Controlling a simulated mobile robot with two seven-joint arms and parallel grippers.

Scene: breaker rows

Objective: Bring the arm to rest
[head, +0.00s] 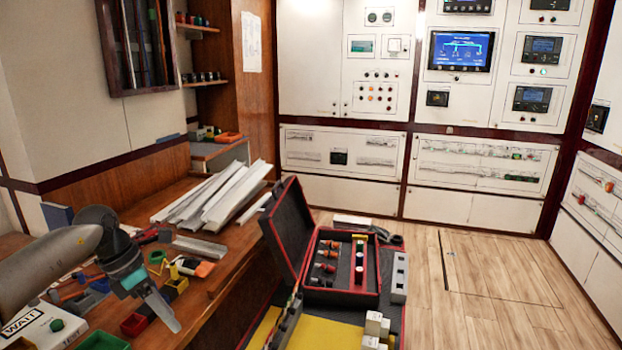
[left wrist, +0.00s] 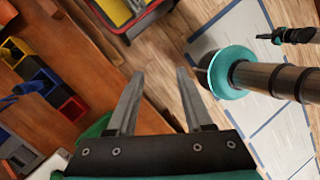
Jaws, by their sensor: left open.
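My left arm comes in from the left in the head view, over the wooden workbench (head: 232,262). Its gripper (head: 166,312) points down and to the right above the bench, near the small coloured bins. In the left wrist view the two fingers of my left gripper (left wrist: 158,85) stand apart with nothing between them. The right arm does not show in the head view. A small dark shape at the upper right of the left wrist view may be part of it, too small to read.
Small bins (head: 170,286) and loose parts crowd the bench, with white trunking lengths (head: 222,195) further back. An open red-edged case (head: 345,297) stands right of the bench. Grey modules (head: 398,278) are beside it. The wooden floor (head: 490,285) at right is clear.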

